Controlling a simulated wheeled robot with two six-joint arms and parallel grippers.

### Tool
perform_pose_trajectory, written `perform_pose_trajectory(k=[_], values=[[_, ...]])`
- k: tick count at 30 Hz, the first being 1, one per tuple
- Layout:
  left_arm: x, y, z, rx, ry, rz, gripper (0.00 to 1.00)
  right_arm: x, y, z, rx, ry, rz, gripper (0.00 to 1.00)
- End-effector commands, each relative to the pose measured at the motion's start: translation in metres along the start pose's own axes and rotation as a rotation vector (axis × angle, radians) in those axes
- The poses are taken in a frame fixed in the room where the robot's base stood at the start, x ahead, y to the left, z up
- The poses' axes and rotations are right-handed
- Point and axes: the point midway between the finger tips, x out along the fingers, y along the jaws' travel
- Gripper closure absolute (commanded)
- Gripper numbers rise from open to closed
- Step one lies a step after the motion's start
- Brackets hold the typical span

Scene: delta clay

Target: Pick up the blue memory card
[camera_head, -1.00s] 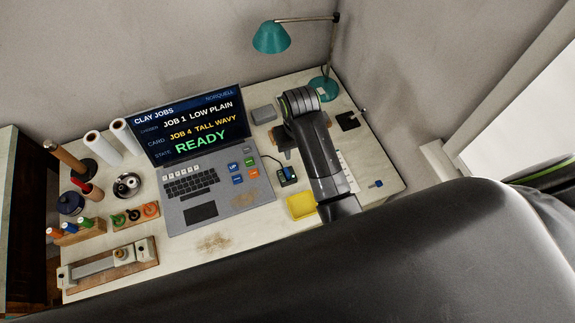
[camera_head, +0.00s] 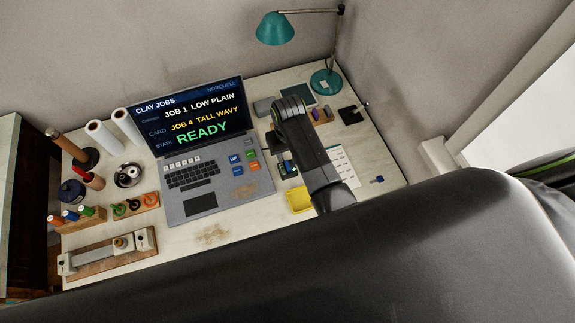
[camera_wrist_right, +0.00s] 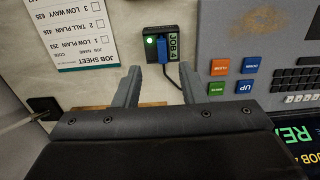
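The reader also shows in the head view (camera_head: 289,171), right of the laptop and partly beside my arm. My right gripper (camera_wrist_right: 159,71) points at the reader. Its two fingers are apart, one on each side of the card's line, with nothing between them. The fingertips look short of the card; their height above the desk is unclear. My left gripper is not in view.
The laptop (camera_head: 202,200) stands left of the reader. A yellow tray (camera_head: 298,199) is in front of it and the job sheet (camera_head: 344,163) is to the right. A teal lamp (camera_head: 274,28) stands at the back. A cable runs from the reader.

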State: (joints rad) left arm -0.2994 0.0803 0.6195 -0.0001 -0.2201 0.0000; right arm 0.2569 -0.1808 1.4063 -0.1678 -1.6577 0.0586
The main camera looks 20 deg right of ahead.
Motion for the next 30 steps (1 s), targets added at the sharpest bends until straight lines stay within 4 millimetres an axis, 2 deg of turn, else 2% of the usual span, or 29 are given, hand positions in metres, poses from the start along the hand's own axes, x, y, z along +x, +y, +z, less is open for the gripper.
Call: perform_pose_trajectory(k=[8, 18, 29, 30], values=[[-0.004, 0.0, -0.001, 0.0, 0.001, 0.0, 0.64, 0.014, -0.001, 0.001, 0.001, -0.003, 0.001, 0.63], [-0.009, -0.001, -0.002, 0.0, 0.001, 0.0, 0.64, 0.052, -0.003, 0.003, 0.001, -0.002, 0.001, 0.63], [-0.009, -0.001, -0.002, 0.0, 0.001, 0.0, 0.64, 0.058, -0.003, 0.002, 0.001, 0.0, 0.0, 0.63], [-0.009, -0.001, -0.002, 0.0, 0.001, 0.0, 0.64, 0.058, -0.003, 0.002, 0.001, 0.0, 0.0, 0.68]])
